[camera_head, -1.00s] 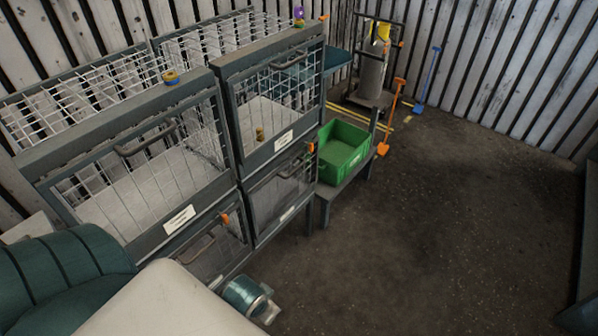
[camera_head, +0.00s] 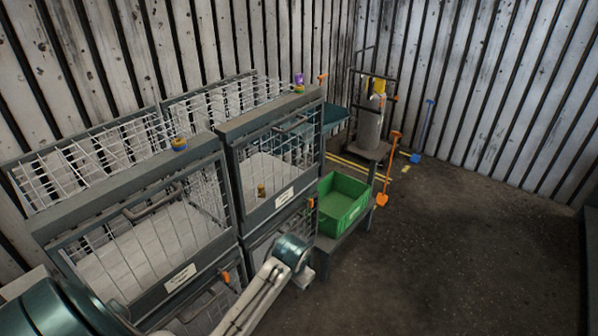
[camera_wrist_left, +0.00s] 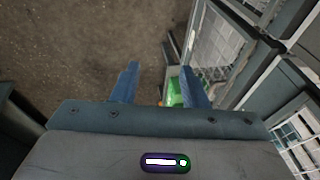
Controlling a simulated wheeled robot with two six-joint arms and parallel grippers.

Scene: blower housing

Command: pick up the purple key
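The purple object cannot be seen there. My right gripper is in neither view.
Two wire cages (camera_head: 272,165) with mesh fronts stand along the wall. A green crate (camera_head: 342,203) stands on a low bench to the right. Orange (camera_head: 388,170) and blue shovels are behind. The right floor is clear.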

